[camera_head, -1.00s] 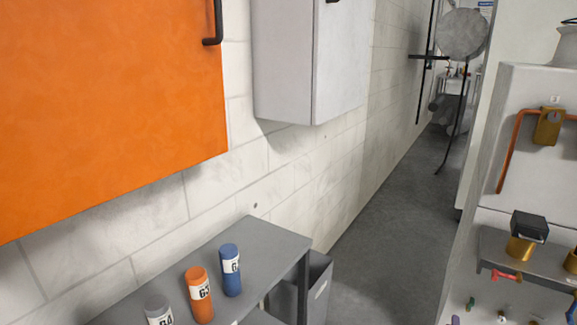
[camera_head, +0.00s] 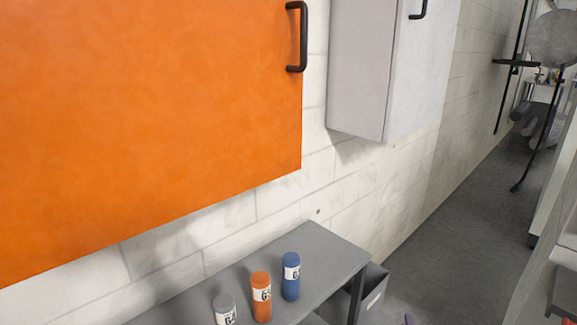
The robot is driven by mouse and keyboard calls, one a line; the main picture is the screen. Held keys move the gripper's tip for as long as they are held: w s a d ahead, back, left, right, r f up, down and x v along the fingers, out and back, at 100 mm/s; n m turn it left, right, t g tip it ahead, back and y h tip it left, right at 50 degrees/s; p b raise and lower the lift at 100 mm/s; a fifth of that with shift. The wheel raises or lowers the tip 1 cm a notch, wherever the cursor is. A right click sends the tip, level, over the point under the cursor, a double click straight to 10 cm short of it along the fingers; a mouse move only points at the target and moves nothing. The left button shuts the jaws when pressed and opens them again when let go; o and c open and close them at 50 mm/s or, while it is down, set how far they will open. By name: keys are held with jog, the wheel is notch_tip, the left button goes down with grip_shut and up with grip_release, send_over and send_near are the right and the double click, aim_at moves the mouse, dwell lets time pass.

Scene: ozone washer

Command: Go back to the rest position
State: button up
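My gripper and arm do not show in the head view. In front of me is a grey table (camera_head: 325,246) against a white block wall. A blue cylinder (camera_head: 290,278), an orange cylinder (camera_head: 261,298) and a grey cylinder (camera_head: 225,312) stand upright in a row on it, each with a white label. The lower part of the grey one is cut off by the picture's edge.
An orange cabinet (camera_head: 150,110) with a black handle hangs above the table. A light grey cabinet (camera_head: 360,75) hangs to its right. A grey bin (camera_head: 372,290) stands beside the table. A clear grey floor aisle (camera_head: 450,235) runs back on the right.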

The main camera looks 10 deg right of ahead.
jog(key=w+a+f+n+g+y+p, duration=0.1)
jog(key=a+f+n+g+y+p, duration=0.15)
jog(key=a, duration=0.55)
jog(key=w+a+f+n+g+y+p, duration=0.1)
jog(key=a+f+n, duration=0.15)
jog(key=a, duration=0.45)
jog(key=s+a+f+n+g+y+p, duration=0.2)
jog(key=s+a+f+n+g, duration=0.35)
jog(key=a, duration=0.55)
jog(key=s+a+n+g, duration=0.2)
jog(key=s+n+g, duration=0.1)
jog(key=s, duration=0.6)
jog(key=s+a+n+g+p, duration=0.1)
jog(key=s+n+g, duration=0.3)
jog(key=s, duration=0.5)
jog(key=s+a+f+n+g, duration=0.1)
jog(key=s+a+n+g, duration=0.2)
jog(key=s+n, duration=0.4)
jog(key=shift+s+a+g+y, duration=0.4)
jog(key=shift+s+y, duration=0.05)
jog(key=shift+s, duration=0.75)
